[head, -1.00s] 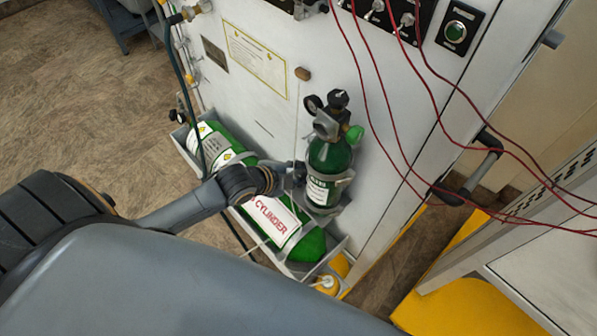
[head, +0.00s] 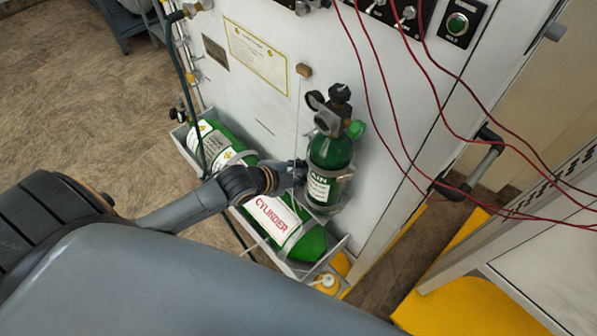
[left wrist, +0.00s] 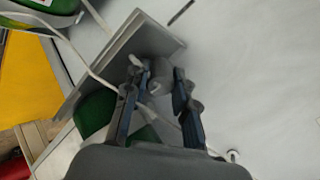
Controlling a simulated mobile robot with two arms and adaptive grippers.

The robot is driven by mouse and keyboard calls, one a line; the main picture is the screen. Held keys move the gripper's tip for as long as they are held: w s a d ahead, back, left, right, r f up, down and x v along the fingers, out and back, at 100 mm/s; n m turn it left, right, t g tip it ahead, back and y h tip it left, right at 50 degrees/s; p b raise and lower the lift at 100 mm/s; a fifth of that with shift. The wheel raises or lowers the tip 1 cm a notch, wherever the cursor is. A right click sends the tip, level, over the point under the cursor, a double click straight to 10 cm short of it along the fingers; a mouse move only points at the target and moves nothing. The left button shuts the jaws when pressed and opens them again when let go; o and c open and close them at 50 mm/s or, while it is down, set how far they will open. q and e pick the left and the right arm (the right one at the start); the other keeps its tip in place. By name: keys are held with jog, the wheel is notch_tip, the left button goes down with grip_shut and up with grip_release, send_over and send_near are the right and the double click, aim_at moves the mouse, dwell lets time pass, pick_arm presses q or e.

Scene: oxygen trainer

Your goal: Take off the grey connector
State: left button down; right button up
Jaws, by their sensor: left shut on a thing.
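My left gripper (head: 297,173) is at the left side of the small upright green cylinder (head: 333,155), by its holder. In the left wrist view my left gripper (left wrist: 158,82) has its fingers on either side of a small pale grey piece (left wrist: 155,88) and is shut on it. I cannot tell whether this piece is the grey connector. A grey metal fitting (head: 327,122) sits on top of the small cylinder with a black knob, a gauge and a green end. My right gripper is not in view.
A large green cylinder (head: 312,244) lies in a grey tray (head: 299,270) below the gripper. The white panel (head: 262,105) stands close behind. Red cables (head: 440,115) hang at the right. A pale line (left wrist: 92,72) crosses near the fingers.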

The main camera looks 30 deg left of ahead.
pick_arm(q)
jog(key=shift+s+f, duration=0.5)
jog(key=shift+f, duration=0.35)
jog(key=c, duration=1.2)
grip_release()
jog(key=shift+o, duration=1)
jog(key=shift+w+f, duration=0.1)
jog(key=shift+w, duration=0.25)
jog(key=shift+s+a+r, duration=0.15)
jog(key=shift+r, duration=0.25)
jog(key=v, duration=1.1)
jog(key=shift+r, duration=0.3)
jog(key=shift+s, duration=0.1)
